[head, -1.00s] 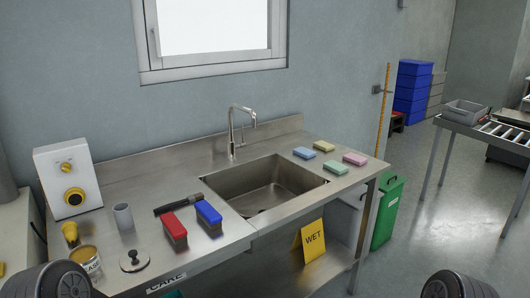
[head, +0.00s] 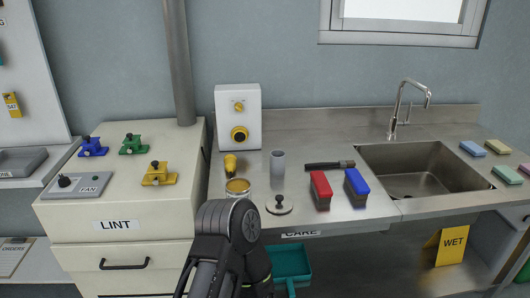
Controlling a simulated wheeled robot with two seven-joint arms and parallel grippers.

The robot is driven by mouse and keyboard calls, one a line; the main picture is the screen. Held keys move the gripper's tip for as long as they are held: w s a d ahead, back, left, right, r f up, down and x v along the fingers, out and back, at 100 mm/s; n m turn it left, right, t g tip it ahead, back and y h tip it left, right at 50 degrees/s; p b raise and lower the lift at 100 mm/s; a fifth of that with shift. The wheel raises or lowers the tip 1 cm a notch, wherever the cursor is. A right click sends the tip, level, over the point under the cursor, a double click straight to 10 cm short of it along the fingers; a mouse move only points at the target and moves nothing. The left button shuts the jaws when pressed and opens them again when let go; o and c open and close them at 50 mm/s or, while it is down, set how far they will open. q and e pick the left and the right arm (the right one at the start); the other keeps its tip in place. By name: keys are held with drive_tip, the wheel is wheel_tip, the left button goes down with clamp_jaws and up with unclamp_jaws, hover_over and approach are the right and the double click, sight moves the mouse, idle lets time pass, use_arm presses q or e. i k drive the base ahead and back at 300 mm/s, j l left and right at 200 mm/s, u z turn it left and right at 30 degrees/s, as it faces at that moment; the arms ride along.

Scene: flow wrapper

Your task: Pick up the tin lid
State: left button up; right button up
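The tin lid (head: 280,205), a flat metal disc with a dark knob on top, lies on the steel counter near its front edge. An open tin (head: 238,187) with a yellowish inside stands just left of it, its lower part hidden by my arm. One of my arms rises at the bottom centre, in front of the tin and left of the lid. Only its dark links show. Neither gripper's fingers are in view.
A grey cylinder (head: 277,164) stands behind the lid. Red (head: 320,190) and blue (head: 356,187) brushes and a black-handled tool (head: 329,165) are to its right. A yellow object (head: 230,164) stands behind the tin. A cream LINT cabinet (head: 120,220) adjoins the counter at left.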

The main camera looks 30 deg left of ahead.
sight(277, 204)
drive_tip(key=u, duration=1.25)
drive_tip(key=k+j, duration=0.05)
drive_tip(key=j, duration=0.05)
